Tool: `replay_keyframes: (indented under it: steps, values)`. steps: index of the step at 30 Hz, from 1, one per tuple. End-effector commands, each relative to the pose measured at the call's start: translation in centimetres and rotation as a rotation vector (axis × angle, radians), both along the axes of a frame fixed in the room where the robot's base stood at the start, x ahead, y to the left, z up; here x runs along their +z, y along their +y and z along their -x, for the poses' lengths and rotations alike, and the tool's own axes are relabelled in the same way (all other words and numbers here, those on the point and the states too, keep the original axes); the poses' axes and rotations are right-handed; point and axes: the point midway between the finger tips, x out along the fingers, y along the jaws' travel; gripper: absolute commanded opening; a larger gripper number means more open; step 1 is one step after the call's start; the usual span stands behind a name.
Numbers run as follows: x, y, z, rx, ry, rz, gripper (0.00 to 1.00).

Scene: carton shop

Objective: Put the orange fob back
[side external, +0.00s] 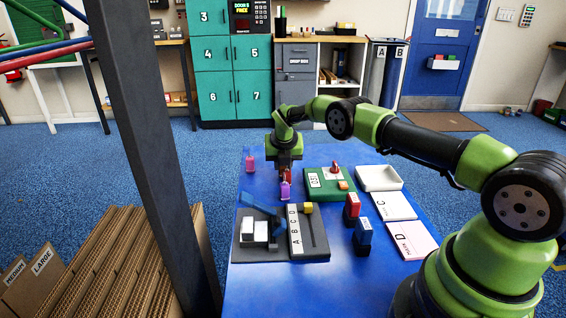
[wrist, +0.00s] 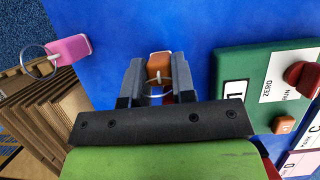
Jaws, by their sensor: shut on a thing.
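The orange fob (wrist: 158,66), with a metal ring, is between the fingers of my gripper (wrist: 158,88) in the wrist view. My gripper (side external: 285,174) is shut on it, low over the blue table in the side view, where the fob is mostly hidden. Whether it touches the table I cannot tell. A purple-pink fob (side external: 286,191) stands just in front of and below my gripper in the side view.
A green box (side external: 318,186) with a red knob stands right of my gripper. In front is a dark fixture (side external: 318,248) with a blue lever and lettered strip. Cartons stand left.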

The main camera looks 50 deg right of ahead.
Motion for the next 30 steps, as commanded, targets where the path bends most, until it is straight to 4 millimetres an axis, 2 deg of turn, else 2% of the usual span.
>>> replay_keyframes:
  steps: [9,10,12,13,22,30]
  values:
    - [-0.3,0.0,0.0,0.0,0.0,0.0,0.0]
    - [-0.2,0.0,0.0,0.0,0.0,0.0,0.29]
    - [-0.2,0.0,0.0,0.0,0.0,0.0,0.45]
    - [-0.2,0.0,0.0,0.0,0.0,0.0,0.5]
    - [-0.1,0.0,0.0,0.0,0.0,0.0,0.5]
    - [1.7,0.4,0.3,0.0,0.0,0.001,0.5]
